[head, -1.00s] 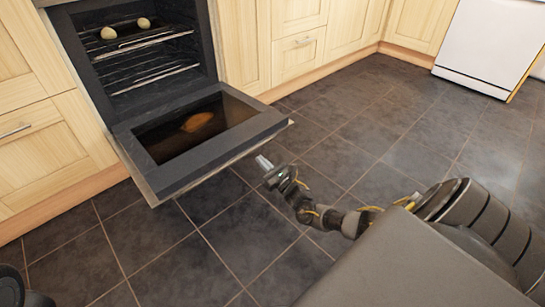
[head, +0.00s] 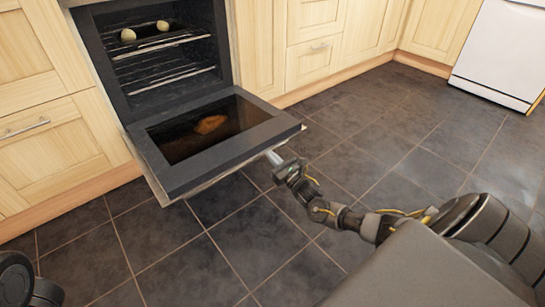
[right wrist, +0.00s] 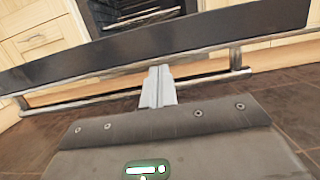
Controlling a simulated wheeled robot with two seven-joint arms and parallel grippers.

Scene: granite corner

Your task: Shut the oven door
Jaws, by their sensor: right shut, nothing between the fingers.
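The oven door (head: 178,182) hangs open, lowered to nearly flat, its dark glass panel facing up. Its handle bar (right wrist: 205,78) runs across the right wrist view along the door's outer edge. My right gripper (head: 272,157) is shut and empty, with its pale fingertips at the door's front edge, near the right corner. In the right wrist view the shut fingers (right wrist: 159,82) overlap the handle bar and reach up to the door's edge; I cannot tell whether they touch. My left gripper is not in view.
Inside the oven cavity (head: 165,85) are wire racks, with two pale round items (head: 128,35) on top. Wooden cabinets (head: 45,140) flank the oven. A white appliance (head: 497,55) stands at the back right. The dark tiled floor (head: 400,130) is clear.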

